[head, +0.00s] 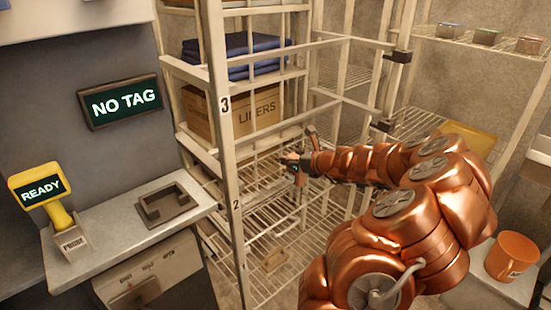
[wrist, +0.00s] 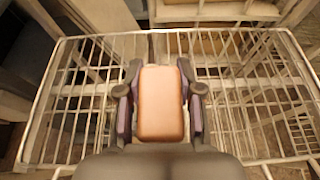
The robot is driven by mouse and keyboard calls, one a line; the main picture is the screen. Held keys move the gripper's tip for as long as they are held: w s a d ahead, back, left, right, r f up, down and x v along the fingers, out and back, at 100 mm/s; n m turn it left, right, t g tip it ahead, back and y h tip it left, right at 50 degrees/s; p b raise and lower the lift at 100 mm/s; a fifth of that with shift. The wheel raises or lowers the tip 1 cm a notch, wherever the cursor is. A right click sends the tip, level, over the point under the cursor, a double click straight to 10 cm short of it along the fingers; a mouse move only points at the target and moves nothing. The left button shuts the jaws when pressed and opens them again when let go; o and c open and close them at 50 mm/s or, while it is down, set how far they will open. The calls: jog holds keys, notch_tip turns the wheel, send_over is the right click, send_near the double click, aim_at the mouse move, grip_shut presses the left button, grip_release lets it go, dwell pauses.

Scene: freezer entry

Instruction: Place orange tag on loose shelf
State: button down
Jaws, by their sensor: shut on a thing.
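My gripper (head: 299,163) reaches into the cream wire rack, near the level marked 2. In the wrist view its two dark fingers (wrist: 161,88) are shut on the orange tag (wrist: 161,105), a flat rounded block between them. In the head view the tag is too small and covered to make out clearly. A wire shelf (wrist: 70,110) spreads below and around the gripper in the wrist view; it also shows in the head view (head: 270,190). I cannot tell whether this is the loose shelf, nor whether the tag touches the wires.
Rack posts (head: 222,130) stand close left of my gripper. At left are a READY scanner (head: 40,187), a dark tray (head: 168,203) and a NO TAG sign (head: 120,103).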

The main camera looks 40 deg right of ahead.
jog(key=shift+d+f+b+x, duration=0.1)
jog(key=shift+d+x, duration=0.15)
jog(key=shift+x, duration=1.4)
jog(key=shift+d+f+b+x, duration=0.15)
jog(key=shift+d+x, duration=0.1)
jog(key=shift+x, duration=1.35)
jog(key=shift+d+f+b+x, duration=0.1)
jog(key=shift+d+x, duration=0.1)
jog(key=shift+x, duration=1.45)
jog(key=shift+s, duration=0.15)
jog(key=c, duration=0.7)
grip_release()
jog(key=shift+f, duration=0.1)
jog(key=shift+c, duration=0.2)
jog(key=shift+s+r, duration=0.2)
jog(key=shift+r, duration=0.05)
jog(key=p+v, duration=0.1)
jog(key=v, duration=1)
jog(key=shift+s+r, duration=0.15)
jog(key=shift+s, duration=0.15)
